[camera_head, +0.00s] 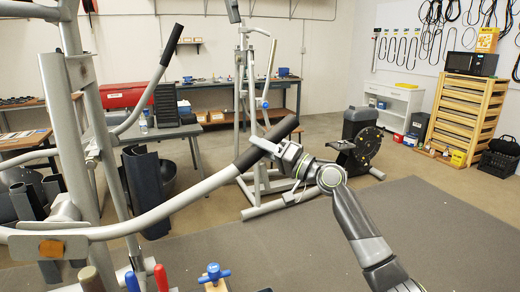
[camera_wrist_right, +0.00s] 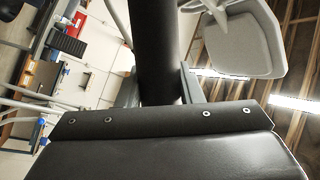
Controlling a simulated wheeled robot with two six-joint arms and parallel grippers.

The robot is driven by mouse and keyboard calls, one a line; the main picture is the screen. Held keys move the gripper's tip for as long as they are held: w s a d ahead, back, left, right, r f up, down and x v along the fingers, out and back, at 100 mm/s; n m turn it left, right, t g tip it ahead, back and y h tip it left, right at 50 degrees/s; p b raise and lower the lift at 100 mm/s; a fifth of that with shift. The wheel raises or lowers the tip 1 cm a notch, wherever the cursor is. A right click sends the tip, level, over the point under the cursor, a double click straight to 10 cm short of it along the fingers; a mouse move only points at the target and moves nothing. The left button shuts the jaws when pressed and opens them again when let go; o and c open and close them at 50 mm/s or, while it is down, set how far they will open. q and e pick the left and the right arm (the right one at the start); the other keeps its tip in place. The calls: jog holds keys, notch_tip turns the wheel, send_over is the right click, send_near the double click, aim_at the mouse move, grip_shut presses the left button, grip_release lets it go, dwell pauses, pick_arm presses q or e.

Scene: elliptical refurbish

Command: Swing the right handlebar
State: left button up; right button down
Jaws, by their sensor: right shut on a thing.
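The right handlebar is a long grey tube (camera_head: 160,214) that curves from the elliptical's frame at the left to a black grip (camera_head: 252,155) in the middle of the head view. My right gripper (camera_head: 272,147) is shut around this grip. In the right wrist view the black grip (camera_wrist_right: 155,45) runs up from between the two fingers of the right gripper (camera_wrist_right: 158,90). The other handlebar (camera_head: 158,78), also grey with a black end, stands higher at the left, untouched. My left gripper is not in view.
A grey upright frame (camera_head: 85,140) stands at the left. Red and blue tool handles (camera_head: 161,277) stick up at the bottom edge. Another exercise machine (camera_head: 250,110) stands behind. A dark mat (camera_head: 450,235) covers open floor at the right. A wooden slatted rack (camera_head: 468,115) stands farther back.

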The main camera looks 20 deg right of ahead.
jog(key=shift+d+f, duration=0.15)
jog(key=shift+f, duration=0.55)
